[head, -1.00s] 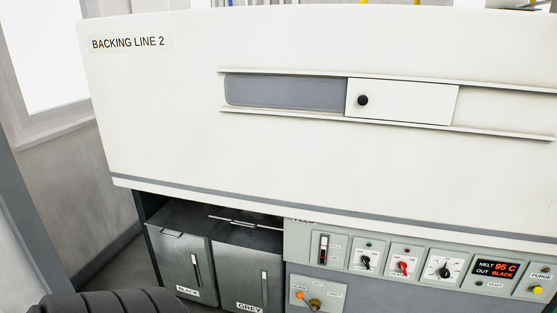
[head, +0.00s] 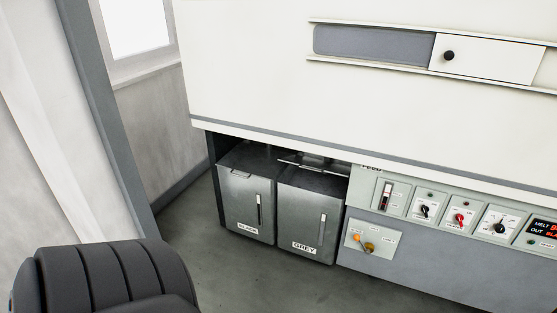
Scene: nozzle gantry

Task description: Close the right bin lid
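The right bin (head: 305,222), grey metal and labelled GREY, stands in the recess under the machine's white body. Its top edge carries a light strip or handle (head: 298,162), with something dark behind it; the overhang shades this part and I cannot tell how far the lid is open. The left bin (head: 246,203), labelled BLACK, stands beside it, with a small handle at its top front edge. Neither of my grippers is in view.
The white machine body (head: 260,75) overhangs the bins. A control panel (head: 450,215) with knobs and a display adjoins the right bin's right side. A grey post (head: 110,115) and a window (head: 136,28) are at the left. The floor (head: 250,282) before the bins is clear.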

